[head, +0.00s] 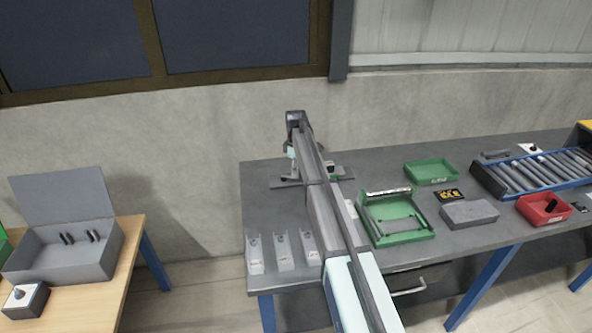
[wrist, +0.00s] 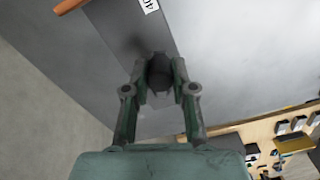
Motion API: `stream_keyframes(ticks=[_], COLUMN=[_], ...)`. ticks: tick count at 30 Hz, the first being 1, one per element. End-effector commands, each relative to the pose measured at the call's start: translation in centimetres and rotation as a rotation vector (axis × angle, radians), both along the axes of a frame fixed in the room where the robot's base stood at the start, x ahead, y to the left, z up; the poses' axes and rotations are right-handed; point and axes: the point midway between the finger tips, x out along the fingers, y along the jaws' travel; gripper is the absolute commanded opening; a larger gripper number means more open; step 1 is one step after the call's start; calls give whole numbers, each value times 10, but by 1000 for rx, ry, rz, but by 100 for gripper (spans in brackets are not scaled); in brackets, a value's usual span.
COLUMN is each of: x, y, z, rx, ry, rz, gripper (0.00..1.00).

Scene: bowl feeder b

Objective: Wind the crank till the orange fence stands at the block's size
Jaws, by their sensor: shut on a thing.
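In the wrist view my gripper (wrist: 159,72) is shut on a dark knob (wrist: 160,80), which I take to be the crank's handle. Below it is a grey plate with a white label (wrist: 149,5) reading about "40", cut by the frame edge. An orange piece (wrist: 70,5) shows at the top left corner and may be the fence. In the head view a low grey device (head: 285,184) stands at the table's back left. My arm hides much of it, and my gripper is barely visible there. I cannot tell which object is the block.
A green tray (head: 419,235) with a grey bar, a grey slab (head: 468,213), a green bin (head: 431,172), a red bin (head: 543,209) and a roller rack (head: 535,170) stand right of my arm. A wooden table (head: 135,244) is further left.

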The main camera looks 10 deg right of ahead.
Motion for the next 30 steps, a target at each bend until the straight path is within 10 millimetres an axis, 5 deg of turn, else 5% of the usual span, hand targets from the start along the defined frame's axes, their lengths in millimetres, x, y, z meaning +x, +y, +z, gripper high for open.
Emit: stream_keyframes(ticks=[30], x=[-33], y=[34], z=[-2], rx=[0], ry=[2], rz=[-919], gripper=[0])
